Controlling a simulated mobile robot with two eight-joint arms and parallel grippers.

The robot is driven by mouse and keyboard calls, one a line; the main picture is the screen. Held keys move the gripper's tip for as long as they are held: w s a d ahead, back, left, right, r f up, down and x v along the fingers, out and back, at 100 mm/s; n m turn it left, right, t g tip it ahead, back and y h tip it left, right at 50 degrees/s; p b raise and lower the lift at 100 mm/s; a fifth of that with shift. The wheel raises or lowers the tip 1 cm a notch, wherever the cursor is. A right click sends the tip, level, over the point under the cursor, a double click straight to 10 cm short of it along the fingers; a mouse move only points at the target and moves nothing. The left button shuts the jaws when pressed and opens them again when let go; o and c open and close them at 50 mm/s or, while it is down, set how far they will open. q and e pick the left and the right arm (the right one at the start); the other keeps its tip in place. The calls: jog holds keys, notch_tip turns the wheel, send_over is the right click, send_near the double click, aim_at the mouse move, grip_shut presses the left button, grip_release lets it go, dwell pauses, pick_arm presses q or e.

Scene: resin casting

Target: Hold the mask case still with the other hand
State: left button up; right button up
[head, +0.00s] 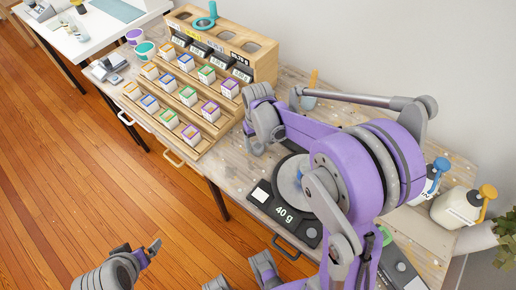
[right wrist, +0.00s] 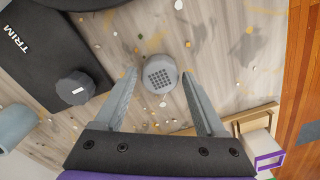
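I cannot make out a clear mask case in either view. In the right wrist view a small grey round piece with a grid of dark holes (right wrist: 160,77) rests on the speckled table. It lies ahead of and between my right gripper's (right wrist: 160,85) fingers, which stand wide apart and hold nothing. I cannot tell whether this piece belongs to the mask case. In the head view my right gripper (head: 258,118) is over the table by the rack's right end, partly hidden by my arm. My left gripper (head: 150,251) is at lower left over the floor; its opening does not show clearly.
The wooden rack (head: 262,68) holds several small cartons. A black device marked TRIM (right wrist: 40,60) with a knob lies left of my right fingers. Pump bottles (head: 457,208) stand at right.

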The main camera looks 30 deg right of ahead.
aim_at(258, 146)
jog(key=c, duration=1)
jog(key=shift+r+p, duration=1.65)
jog(key=shift+r, duration=0.9)
jog(key=shift+s+f, duration=0.1)
